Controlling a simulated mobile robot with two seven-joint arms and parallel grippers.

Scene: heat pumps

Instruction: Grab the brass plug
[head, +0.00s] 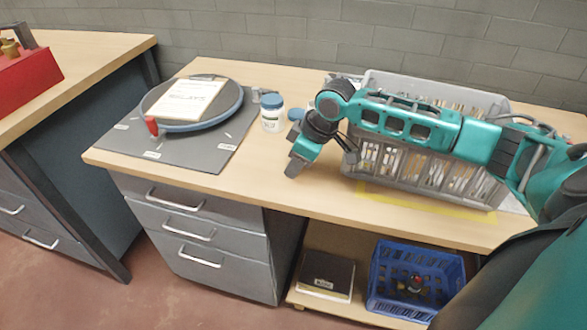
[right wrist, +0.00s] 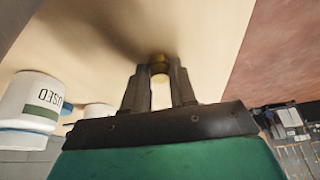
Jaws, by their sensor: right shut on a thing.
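The brass plug (right wrist: 159,66) is a small round golden piece between the fingertips of my right gripper in the right wrist view. My right gripper (right wrist: 160,82) is shut on it, with one dark finger on each side. In the head view, my right gripper (head: 297,167) is over the front part of the wooden workbench (head: 255,185), and the plug is hidden there. I cannot tell whether the plug touches the bench top. My left gripper is not in view.
A white jar with a blue lid (head: 271,115) stands left of my right gripper. A round blue-rimmed tray (head: 228,105) lies on a grey mat (head: 195,151). A grey crate (head: 379,158) stands behind my right arm. A blue crate (head: 378,292) is on the shelf below.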

